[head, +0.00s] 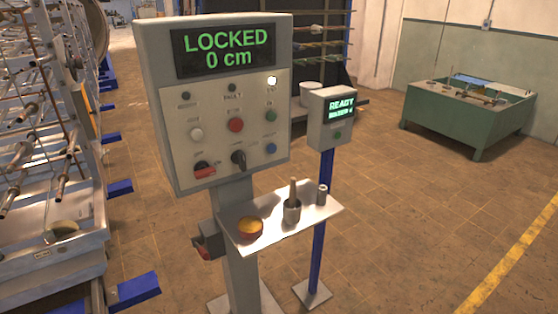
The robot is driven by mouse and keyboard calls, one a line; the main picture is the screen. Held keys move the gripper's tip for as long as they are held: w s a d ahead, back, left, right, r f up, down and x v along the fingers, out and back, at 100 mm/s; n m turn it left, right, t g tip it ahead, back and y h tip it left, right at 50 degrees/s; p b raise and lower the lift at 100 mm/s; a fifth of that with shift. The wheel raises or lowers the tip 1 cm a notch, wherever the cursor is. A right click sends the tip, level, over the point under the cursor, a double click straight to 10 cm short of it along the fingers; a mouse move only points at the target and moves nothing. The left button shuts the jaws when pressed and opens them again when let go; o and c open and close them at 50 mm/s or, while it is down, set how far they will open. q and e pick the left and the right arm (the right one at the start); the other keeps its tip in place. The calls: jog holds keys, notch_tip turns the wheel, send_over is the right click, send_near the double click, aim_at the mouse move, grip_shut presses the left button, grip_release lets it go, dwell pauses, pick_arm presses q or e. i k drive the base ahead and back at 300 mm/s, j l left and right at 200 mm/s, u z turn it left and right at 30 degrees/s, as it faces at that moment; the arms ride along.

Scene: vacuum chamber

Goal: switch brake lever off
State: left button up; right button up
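A grey control box (213,90) stands on a post in the middle left. Its green display (224,53) reads "LOCKED 0 cm". Low on its panel are a red-handled switch (204,170) and a black rotary knob (239,159). A grey box with a red lever (206,249) is fixed to the left of the post, below the shelf. No label naming a brake lever is readable, so I cannot tell which control it is. Neither of my grippers is in view.
A shelf (268,238) on the post holds a round red-and-yellow item (249,229), a cup with a stick (291,210) and a small cylinder (322,195). A second box (331,118) reads "READY". Racks (50,245) fill the left.

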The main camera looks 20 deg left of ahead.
aim_at(198, 241)
jog(key=j+u, duration=0.1)
jog(key=u, duration=0.65)
jog(key=i+j+u, duration=0.1)
jog(key=u, duration=0.25)
